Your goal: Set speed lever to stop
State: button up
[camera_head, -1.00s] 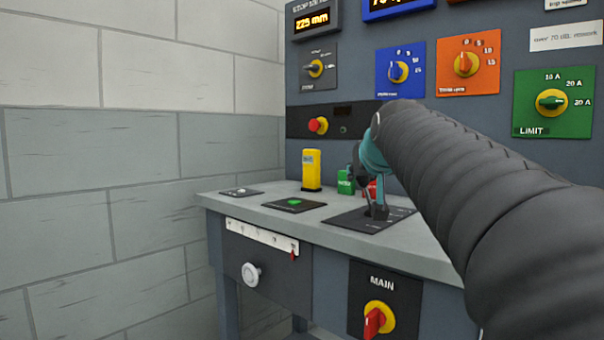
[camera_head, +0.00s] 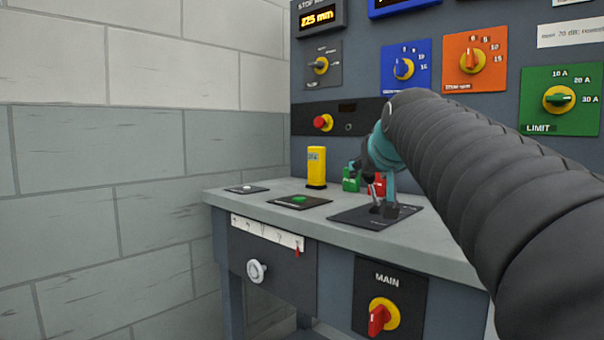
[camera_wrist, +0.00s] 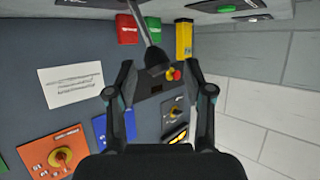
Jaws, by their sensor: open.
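The lever stands on a dark slotted plate (camera_head: 352,217) on the desk, where the plate's markings are too small to read. In the wrist view the lever's metal rod and black knob (camera_wrist: 154,62) show between the fingers, nearer the left one.
A yellow block (camera_head: 316,167), a green block (camera_head: 351,179) and a red block (camera_head: 377,183) stand behind the lever. A green button (camera_head: 299,199) is left of it. The upright panel with knobs (camera_head: 403,68) rises behind. A red MAIN switch (camera_head: 379,319) is below the desk edge.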

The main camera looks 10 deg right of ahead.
jog(key=v, duration=0.9)
jog(key=shift+s, duration=0.25)
jog(key=shift+a+f, duration=0.1)
jog(key=shift+a, duration=0.05)
jog(key=s+a+f+n+g+y+p, duration=0.1)
jog(key=s+f, duration=0.4)
jog(key=f, duration=0.5)
jog(key=s+a+f+g+y+p, duration=0.1)
jog(key=s+a+f+g+p, duration=0.3)
jog(key=f, duration=0.6)
jog(key=s+a+f+n+g+y+p, duration=0.1)
jog(key=s+a+f+p, duration=0.3)
jog(key=f, duration=0.7)
jog(key=s+a+g, duration=0.1)
jog(key=s+a, duration=0.1)
jog(key=s, duration=0.1)
jog(key=shift+n, duration=0.3)
jog(key=shift+w, duration=0.1)
